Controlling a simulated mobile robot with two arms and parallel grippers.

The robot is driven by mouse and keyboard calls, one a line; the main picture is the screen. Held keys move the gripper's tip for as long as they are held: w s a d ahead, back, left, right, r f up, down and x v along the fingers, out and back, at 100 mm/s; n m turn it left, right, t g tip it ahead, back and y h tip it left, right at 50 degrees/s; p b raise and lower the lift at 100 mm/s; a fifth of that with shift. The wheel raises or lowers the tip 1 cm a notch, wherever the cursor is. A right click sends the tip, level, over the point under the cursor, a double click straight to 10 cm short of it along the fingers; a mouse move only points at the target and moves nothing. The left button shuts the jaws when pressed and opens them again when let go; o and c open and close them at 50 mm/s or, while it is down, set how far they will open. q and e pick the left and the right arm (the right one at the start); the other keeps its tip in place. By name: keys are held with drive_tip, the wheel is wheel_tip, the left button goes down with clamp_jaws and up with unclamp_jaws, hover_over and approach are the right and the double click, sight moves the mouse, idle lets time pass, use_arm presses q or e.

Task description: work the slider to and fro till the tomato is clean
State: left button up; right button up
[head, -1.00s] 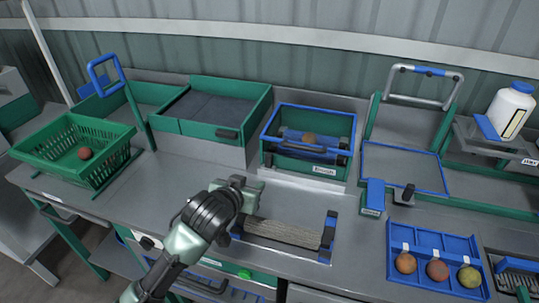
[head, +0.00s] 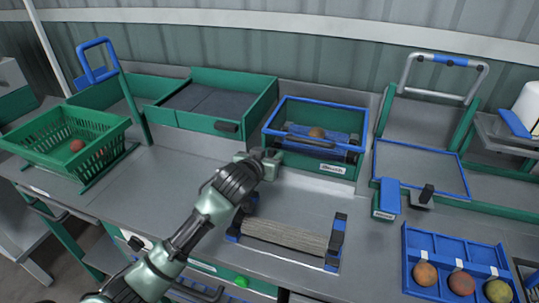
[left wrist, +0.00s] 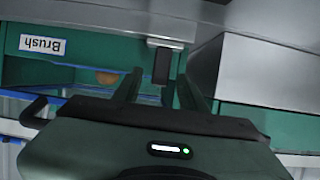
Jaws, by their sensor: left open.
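The green box labelled Brush (head: 318,166) has a blue top rim and stands at the back of the bench. A reddish-orange tomato (head: 316,133) sits inside it on a blue part (head: 338,138), probably the slider, with a dark bar across the front. The tomato is partly visible in the left wrist view (left wrist: 107,77). My left gripper (head: 271,160) is open at the box's front left corner. In the left wrist view, a short black piece (left wrist: 161,66) shows between its fingers (left wrist: 160,88); I cannot tell whether they touch it. My right gripper is out of view.
A roller stand (head: 286,237) lies in front of the box. A blue tray (head: 440,245) with three fruits is at the lower right. A green basket (head: 40,140) holding a tomato and a padded green tray (head: 200,122) are on the left.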

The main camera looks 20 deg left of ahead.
use_arm(q)
drive_tip(key=shift+w+f, duration=0.15)
drive_tip(key=shift+w, duration=0.25)
clamp_jaws()
idle(1.2)
